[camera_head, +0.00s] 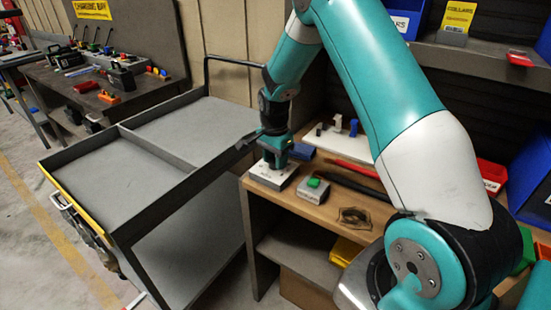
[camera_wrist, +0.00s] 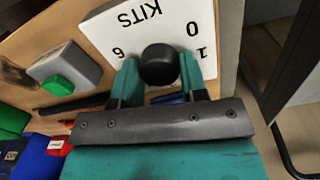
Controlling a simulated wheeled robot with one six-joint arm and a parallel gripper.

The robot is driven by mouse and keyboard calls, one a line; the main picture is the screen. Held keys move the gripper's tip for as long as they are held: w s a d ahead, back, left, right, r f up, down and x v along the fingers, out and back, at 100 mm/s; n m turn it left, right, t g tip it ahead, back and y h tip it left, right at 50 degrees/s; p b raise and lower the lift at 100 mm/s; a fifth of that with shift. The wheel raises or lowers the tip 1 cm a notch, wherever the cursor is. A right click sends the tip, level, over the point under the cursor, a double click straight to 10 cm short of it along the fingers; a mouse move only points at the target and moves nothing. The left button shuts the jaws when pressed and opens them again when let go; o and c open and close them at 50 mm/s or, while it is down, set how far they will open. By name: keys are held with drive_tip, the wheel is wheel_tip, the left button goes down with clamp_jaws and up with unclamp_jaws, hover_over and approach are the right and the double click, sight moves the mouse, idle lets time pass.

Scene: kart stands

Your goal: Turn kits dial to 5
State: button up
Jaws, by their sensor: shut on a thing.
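The white kits dial plate (camera_wrist: 105,35) fills the top of the wrist view, its KITS lettering upside down. A 0, a 1 and a digit like a 6 or 9 show around the knob. The round black knob (camera_wrist: 159,64) sits between the teal fingers of my gripper (camera_wrist: 160,72), which is shut on it. Any pointer mark and the other digits are hidden or out of view. In the head view my gripper (camera_head: 274,160) points down onto the pale dial box (camera_head: 262,178) at the bench's left end.
A grey box with a green button (camera_head: 313,188) stands close to the right of the dial. A grey cart (camera_head: 185,130) stands to the left.

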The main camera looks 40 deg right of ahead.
drive_tip(key=m, duration=0.4)
drive_tip(key=shift+w+r+m, duration=0.1)
drive_tip(key=shift+m, duration=2.1)
drive_tip(key=o, duration=0.9)
